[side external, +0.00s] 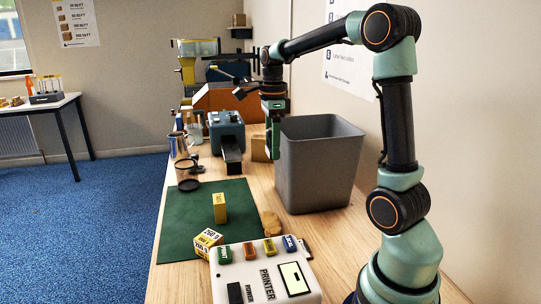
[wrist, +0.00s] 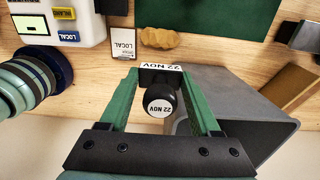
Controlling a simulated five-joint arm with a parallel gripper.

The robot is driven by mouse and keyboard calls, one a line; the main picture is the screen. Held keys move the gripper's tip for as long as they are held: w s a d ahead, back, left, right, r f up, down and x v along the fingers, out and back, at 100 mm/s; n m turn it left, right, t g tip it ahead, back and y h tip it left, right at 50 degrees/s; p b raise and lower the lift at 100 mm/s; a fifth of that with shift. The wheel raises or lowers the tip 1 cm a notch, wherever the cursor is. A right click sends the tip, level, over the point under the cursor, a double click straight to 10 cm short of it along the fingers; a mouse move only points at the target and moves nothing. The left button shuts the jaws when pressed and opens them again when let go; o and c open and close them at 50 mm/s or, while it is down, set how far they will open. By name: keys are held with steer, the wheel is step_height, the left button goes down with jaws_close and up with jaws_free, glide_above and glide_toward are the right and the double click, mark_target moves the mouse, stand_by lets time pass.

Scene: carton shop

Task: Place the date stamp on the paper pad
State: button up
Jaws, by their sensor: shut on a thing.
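My gripper (side external: 273,135) hangs above the wooden table, beside the grey bin. In the wrist view my gripper (wrist: 160,76) is shut on a black date stamp (wrist: 160,92) with a round knob; white labels on it read 22 NOV. I cannot make out the stamp clearly in the side view.
The open grey bin (side external: 318,168) stands close to my gripper. The white printer (side external: 262,278) carries several coloured blocks. A green mat (side external: 186,222) holds a yellow box (side external: 219,208); another yellow box (side external: 206,241) is near the printer. A brown wavy piece (wrist: 160,38) lies between mat and bin.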

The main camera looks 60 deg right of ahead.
mark_target(271, 219)
step_height(271, 219, down, 20)
steer(key=shift+w+r, duration=0.1)
steer(key=shift+w, duration=0.05)
stand_by(0.4)
steer(key=o, duration=1.4)
steer(key=shift+c, duration=0.2)
step_height(271, 219, up, 12)
steer(key=s+a+r+n+t, duration=0.2)
steer(key=s+a+r+n, duration=0.1)
steer(key=a+n, duration=0.6)
steer(key=s+a+r+n+t, duration=0.3)
steer(key=a+n, duration=0.6)
steer(key=n, duration=0.9)
steer(key=shift+s+r+t, duration=0.3)
steer(key=shift+s+r, duration=0.45)
steer(key=shift+r, duration=0.6)
